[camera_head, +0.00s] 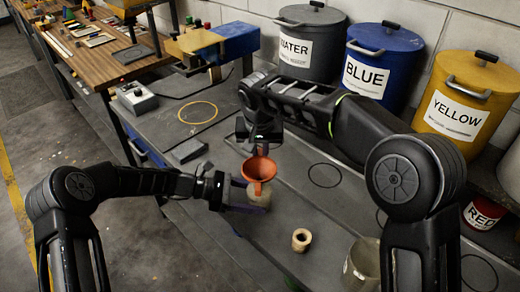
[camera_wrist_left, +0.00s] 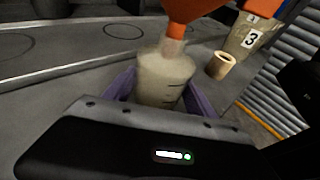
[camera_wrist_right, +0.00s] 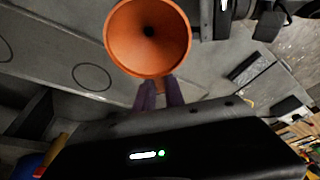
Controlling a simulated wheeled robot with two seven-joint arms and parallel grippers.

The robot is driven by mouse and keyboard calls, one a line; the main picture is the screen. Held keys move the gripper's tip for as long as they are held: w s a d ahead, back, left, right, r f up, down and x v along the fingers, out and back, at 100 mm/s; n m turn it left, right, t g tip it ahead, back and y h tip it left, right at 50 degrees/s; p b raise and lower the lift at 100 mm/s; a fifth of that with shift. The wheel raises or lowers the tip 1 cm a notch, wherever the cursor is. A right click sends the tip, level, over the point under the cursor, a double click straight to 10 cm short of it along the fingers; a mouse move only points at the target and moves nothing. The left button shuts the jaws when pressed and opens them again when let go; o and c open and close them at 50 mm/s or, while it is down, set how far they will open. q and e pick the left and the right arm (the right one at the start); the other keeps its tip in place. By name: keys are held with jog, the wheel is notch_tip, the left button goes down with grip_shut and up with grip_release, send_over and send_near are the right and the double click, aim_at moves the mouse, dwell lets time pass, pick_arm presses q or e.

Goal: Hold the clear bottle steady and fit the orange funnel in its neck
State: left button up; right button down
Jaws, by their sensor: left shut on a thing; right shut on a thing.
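The clear bottle (camera_wrist_left: 160,82), cloudy with dark marks, stands upright between the purple fingers of my left gripper (camera_wrist_left: 158,92), which is shut on it. In the head view the bottle (camera_head: 258,197) is partly hidden by the funnel. The orange funnel (camera_head: 259,168) is held by my right gripper (camera_wrist_right: 160,88), shut on its rim. In the right wrist view I look down into the funnel's wide mouth (camera_wrist_right: 149,45). In the left wrist view the funnel's spout overlaps the bottle's top; I cannot tell whether it is inside the neck.
A small tan ring-shaped piece (camera_head: 301,240) and a pale container (camera_head: 362,265) stand on the grey bench to the right. WATER (camera_head: 308,45), BLUE (camera_head: 380,65) and YELLOW (camera_head: 470,105) bins line the back. A control box (camera_head: 136,97) sits at the left.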

jog(key=shift+f, duration=0.25)
dwell(0.4)
jog(key=shift+f, duration=0.7)
jog(key=c, duration=1.3)
grip_release()
jog(key=shift+c, duration=0.2)
jog(key=shift+o, duration=0.2)
jog(key=shift+r, duration=0.1)
jog(key=shift+v, duration=3.9)
